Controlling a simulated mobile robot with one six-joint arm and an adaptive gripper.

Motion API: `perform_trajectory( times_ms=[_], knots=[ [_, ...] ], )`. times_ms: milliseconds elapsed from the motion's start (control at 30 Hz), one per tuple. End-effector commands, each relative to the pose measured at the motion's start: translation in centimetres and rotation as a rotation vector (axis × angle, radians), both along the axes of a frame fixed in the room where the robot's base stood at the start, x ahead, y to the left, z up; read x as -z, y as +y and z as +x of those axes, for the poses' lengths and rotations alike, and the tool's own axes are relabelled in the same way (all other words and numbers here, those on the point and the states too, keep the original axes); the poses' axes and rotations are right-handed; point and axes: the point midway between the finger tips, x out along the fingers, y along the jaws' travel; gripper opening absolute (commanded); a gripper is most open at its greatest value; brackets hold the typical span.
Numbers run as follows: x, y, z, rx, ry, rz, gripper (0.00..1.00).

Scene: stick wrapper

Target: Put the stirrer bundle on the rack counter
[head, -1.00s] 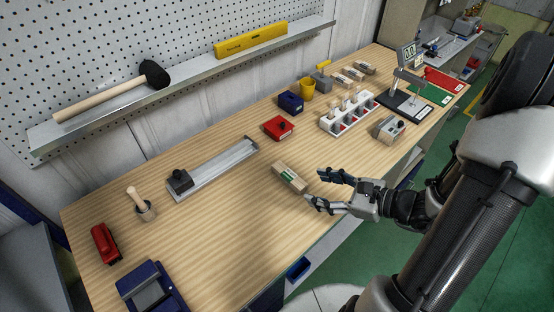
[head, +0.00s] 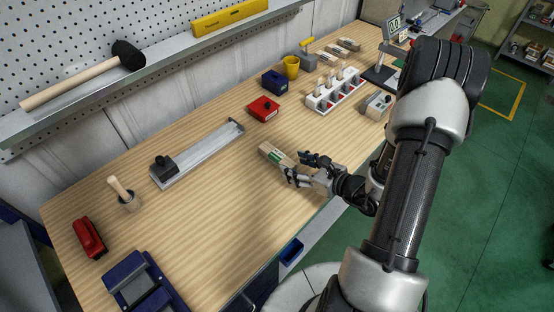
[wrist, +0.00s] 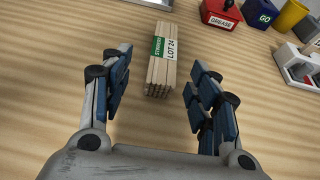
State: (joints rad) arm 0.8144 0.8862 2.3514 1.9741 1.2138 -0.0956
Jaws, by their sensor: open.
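The stirrer bundle (wrist: 163,62) is a stack of pale wooden sticks with a green and white band reading STIRRERS and LOT 24. It lies flat on the wooden bench and also shows in the head view (head: 271,154). My gripper (wrist: 160,95) is open, and the near end of the bundle lies between its fingertips or just ahead of them. In the head view my gripper (head: 295,168) is low over the bench at the bundle's right end and partly hides it. I cannot tell whether a finger touches it. Which surface is the rack counter is unclear.
A white rack (head: 336,90) with several slots stands behind and right. A red GREASE box (head: 264,108), a blue GO box (head: 275,83) and a yellow cup (head: 291,67) stand behind. A metal rail (head: 200,155) lies left.

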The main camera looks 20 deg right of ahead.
Motion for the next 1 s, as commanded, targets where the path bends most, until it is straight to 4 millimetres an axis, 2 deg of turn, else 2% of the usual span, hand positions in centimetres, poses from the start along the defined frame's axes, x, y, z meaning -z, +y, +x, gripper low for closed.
perform_trajectory(
  times_ms=[167, 333, 500, 767, 1000],
  knots=[
    [0.5, 0.3, 1.0, -0.001, -0.001, 0.000, 0.55],
    [2.0, 0.8, 3.2, -0.004, -0.001, 0.000, 0.55],
    [2.5, 1.4, 4.8, -0.003, 0.000, -0.001, 0.55],
    [2.5, 1.4, 5.0, 0.000, 0.000, 0.000, 0.55],
    [2.5, 1.4, 5.0, 0.000, 0.000, 0.000, 0.40]
  ],
)
